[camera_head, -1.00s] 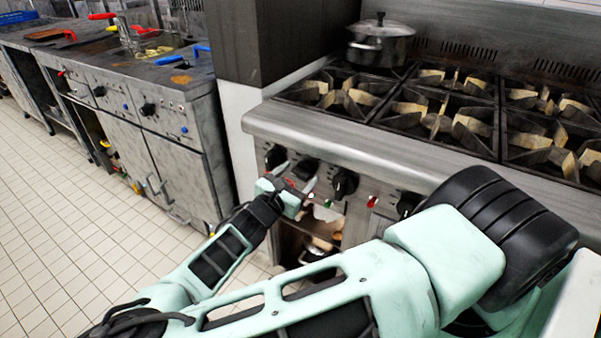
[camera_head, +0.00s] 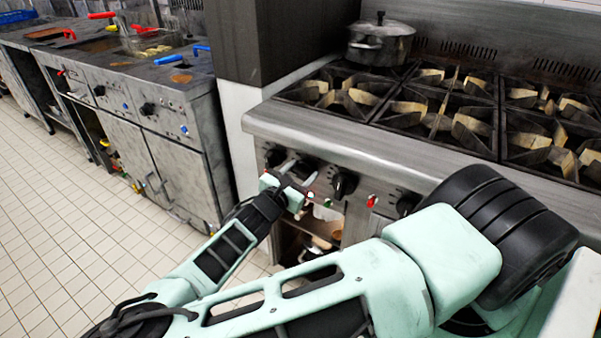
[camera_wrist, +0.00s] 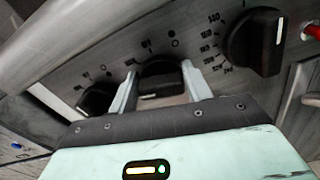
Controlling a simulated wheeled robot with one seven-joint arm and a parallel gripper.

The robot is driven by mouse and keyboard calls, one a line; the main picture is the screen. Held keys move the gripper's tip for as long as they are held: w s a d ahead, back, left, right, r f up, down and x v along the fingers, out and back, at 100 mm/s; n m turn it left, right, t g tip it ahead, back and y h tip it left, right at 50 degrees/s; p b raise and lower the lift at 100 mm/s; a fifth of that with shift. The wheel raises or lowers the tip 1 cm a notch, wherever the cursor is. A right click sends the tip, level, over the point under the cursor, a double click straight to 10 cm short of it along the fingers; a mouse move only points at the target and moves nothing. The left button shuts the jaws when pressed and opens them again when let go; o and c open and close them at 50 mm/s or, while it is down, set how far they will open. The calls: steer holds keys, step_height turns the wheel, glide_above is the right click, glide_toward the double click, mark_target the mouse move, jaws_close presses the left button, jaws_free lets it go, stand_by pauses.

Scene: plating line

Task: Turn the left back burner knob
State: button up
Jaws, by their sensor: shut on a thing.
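The stove front (camera_head: 370,165) carries a row of black knobs. My gripper (camera_head: 300,172) is at the second knob from the left. In the wrist view its two grey fingers (camera_wrist: 160,88) are on either side of that black knob (camera_wrist: 160,76), shut on it. The knob's white mark shows low on its face. No label shows which burner each knob serves.
A larger dial (camera_wrist: 255,42) with numbers is close to the right of my gripper. A lidded pot (camera_head: 380,42) stands on the left back burner. An open shelf (camera_head: 310,235) is below the knobs. Clear tiled floor (camera_head: 60,210) lies at left.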

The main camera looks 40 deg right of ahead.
steer(key=m+p, duration=0.1)
steer(key=m, duration=0.2)
steer(key=shift+s, duration=0.1)
steer(key=m, duration=0.5)
steer(key=shift+s+f, duration=0.1)
steer(key=shift+f, duration=0.05)
steer(key=m+b, duration=0.1)
steer(key=m, duration=0.3)
steer(key=shift+f, duration=0.2)
steer(key=shift+m+b, duration=0.65)
steer(key=shift+m, duration=1.05)
steer(key=o, duration=0.9)
steer(key=shift+s+a, duration=0.1)
steer(key=b+v, duration=0.1)
steer(key=v, duration=1.6)
